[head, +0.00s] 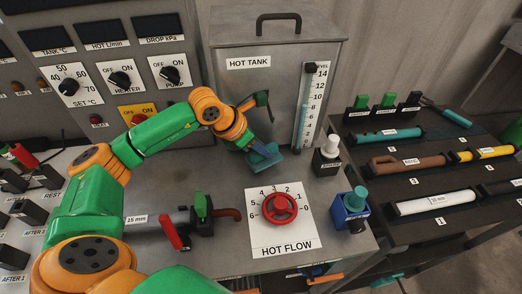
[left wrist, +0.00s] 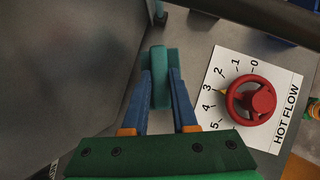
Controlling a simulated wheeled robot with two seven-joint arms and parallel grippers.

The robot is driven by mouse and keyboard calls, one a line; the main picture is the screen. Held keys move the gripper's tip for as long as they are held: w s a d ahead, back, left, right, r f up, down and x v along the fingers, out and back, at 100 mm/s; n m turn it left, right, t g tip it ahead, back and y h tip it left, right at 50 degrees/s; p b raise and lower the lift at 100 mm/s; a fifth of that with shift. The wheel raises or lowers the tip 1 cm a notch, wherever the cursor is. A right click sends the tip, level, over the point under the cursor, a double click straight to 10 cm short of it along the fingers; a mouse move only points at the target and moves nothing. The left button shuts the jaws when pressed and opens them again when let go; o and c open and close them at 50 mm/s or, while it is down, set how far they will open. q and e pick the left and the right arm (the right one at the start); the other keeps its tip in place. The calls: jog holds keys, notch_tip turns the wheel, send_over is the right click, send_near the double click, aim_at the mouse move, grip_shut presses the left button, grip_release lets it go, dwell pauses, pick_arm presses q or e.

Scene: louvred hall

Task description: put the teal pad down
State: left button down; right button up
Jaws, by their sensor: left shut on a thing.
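The teal pad (head: 268,163) is in front of the hot tank, above the steel bench top, in the head view. My left gripper (head: 260,149) is shut on it. In the left wrist view the teal pad (left wrist: 160,66) stands between the two blue fingers of the left gripper (left wrist: 160,80). I cannot tell whether its lower side touches the bench. My right gripper is not in view.
The hot tank (head: 231,84) stands behind the pad, with a level gauge (head: 311,100) on its front. The red hot flow wheel (head: 279,208) is in front of the pad.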

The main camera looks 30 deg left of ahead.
aim_at(261, 156)
pick_arm(q)
notch_tip(261, 156, down, 2)
jog(key=shift+s+f+p, duration=0.1)
jog(key=shift+f+p, duration=0.1)
jog(key=shift+p, duration=0.15)
jog(key=shift+f, duration=0.1)
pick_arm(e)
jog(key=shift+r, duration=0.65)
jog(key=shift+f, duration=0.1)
pick_arm(q)
jog(key=shift+f+b, duration=0.25)
jog(key=shift+b, duration=0.1)
jog(key=c, duration=0.7)
grip_release()
jog(key=shift+r, duration=0.1)
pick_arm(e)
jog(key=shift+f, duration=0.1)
